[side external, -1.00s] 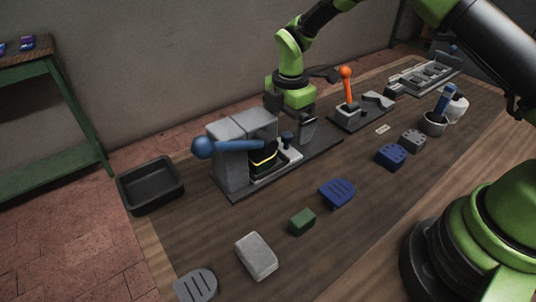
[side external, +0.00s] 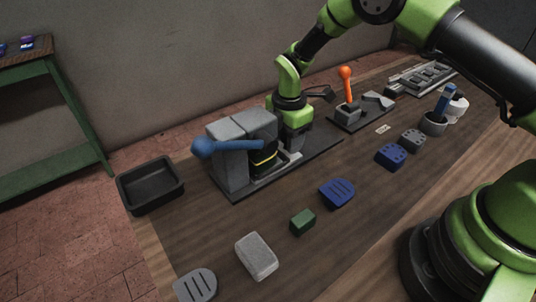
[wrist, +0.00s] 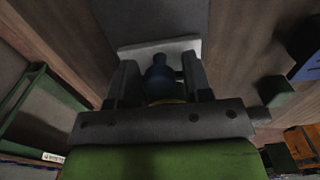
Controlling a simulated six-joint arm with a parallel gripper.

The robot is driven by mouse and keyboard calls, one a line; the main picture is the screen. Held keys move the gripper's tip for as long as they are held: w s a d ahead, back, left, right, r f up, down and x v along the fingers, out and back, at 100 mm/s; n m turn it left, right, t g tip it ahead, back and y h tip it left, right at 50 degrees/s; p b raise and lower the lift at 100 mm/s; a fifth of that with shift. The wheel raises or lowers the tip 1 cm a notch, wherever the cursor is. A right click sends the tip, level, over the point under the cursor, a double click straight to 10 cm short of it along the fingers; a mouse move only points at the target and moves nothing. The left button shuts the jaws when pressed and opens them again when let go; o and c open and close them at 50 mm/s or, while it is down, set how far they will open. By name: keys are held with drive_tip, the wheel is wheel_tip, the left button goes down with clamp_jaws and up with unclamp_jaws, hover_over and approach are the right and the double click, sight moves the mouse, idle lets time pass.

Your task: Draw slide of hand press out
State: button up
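The hand press (side external: 240,150) is a grey block on a dark base plate, with a blue lever ending in a ball (side external: 203,148). Its light grey slide (side external: 291,159) reaches out to the right of the block, with a black piece with a yellow band (side external: 264,160) beside the block. In the wrist view, the blue knob (wrist: 160,82) stands on the slide (wrist: 187,44). My gripper (wrist: 160,70) is lowered over the knob, one finger on each side. Narrow gaps show between knob and fingers, so it is open. In the side view, my gripper hides the knob.
An orange-handled lever fixture (side external: 347,95) stands behind to the right. An empty black bin (side external: 150,185) is at the left. A blue slotted piece (side external: 337,193), a green block (side external: 302,221) and a grey block (side external: 256,256) lie in front, with bare tabletop between them.

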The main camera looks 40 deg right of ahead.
drive_tip(key=c, duration=0.5)
drive_tip(key=shift+c, duration=0.2)
drive_tip(key=shift+d, duration=6.35)
drive_tip(key=o, duration=1.5)
drive_tip(key=shift+o, duration=0.2)
drive_tip(key=shift+r, duration=0.15)
drive_tip(key=shift+r, duration=1.6)
